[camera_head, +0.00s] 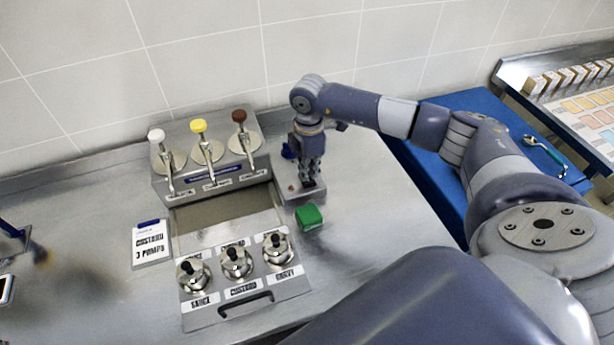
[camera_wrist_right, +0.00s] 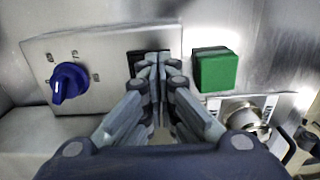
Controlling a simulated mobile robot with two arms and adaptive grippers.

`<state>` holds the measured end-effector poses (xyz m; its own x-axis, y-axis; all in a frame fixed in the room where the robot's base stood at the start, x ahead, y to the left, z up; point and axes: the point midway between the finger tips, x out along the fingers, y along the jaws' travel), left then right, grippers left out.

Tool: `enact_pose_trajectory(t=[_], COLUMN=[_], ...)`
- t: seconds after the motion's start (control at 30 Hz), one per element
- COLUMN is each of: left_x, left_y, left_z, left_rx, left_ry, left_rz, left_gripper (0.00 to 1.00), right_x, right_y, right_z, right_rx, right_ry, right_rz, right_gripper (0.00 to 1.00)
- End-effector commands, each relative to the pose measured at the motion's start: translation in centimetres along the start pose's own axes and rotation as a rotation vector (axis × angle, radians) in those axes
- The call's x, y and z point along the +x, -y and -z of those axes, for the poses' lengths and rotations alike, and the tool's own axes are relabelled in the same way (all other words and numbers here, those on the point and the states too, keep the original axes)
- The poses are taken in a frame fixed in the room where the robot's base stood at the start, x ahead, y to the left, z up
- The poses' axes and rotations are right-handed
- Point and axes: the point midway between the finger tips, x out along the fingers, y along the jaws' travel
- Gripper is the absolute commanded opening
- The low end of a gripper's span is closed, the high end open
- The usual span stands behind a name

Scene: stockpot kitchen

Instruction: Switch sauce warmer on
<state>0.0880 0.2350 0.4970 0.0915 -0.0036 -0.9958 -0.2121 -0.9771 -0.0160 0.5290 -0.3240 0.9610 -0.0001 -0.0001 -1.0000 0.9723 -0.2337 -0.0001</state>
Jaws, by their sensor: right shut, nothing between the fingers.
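The sauce warmer (camera_head: 290,292) is a steel unit on the counter, with pump dispensers at the back and several knobbed lids at the front. Its control plate (camera_wrist_right: 100,100) carries a blue dial (camera_wrist_right: 70,82) and a dark switch (camera_wrist_right: 137,62). In the head view the blue dial (camera_head: 289,151) shows just left of my right gripper. My right gripper (camera_head: 308,184) is shut and empty, pointing down at the plate. In the wrist view its fingertips (camera_wrist_right: 158,62) cover part of the dark switch; I cannot tell whether they touch it. My left gripper is not in view.
A green block (camera_head: 309,216) lies on the steel next to the plate. The counter right of the green block is clear.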

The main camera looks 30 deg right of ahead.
Motion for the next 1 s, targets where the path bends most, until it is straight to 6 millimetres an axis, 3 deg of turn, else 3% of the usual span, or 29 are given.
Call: enact_pose_trajectory(t=[1.0], left_x=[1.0], left_y=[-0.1], left_z=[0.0], left_rx=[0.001], left_ry=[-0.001], left_rz=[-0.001], left_gripper=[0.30], right_x=[1.5], right_y=[0.0], right_z=[0.0], right_rx=[0.000], right_ry=[0.000], right_rz=[0.000], right_gripper=[0.00])
